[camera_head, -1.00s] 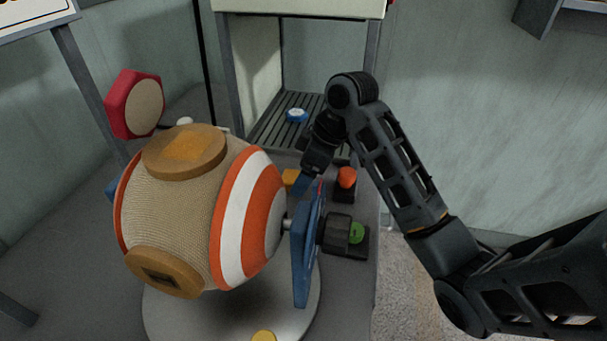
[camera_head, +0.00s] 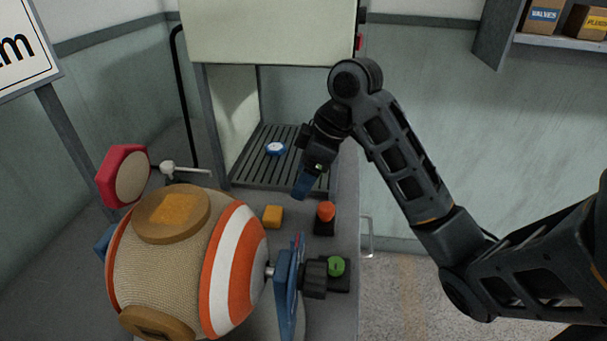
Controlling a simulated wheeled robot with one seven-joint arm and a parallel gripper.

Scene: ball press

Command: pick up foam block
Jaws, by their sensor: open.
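The foam block appears to be the small yellow-orange block (camera_head: 272,216) on the grey table, between the large striped ball and the slatted tray. My gripper (camera_head: 303,186), with blue fingertips, hangs above the table, up and to the right of the block in the picture. It is open and empty, and apart from the block. The gap between its fingers is hard to see from this angle.
The striped ball (camera_head: 185,265) with round pads fills the lower left. An orange button (camera_head: 326,211) and a green knob (camera_head: 336,266) stand to the block's right. A blue-white disc (camera_head: 275,149) lies on the slatted tray (camera_head: 250,178) under the press.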

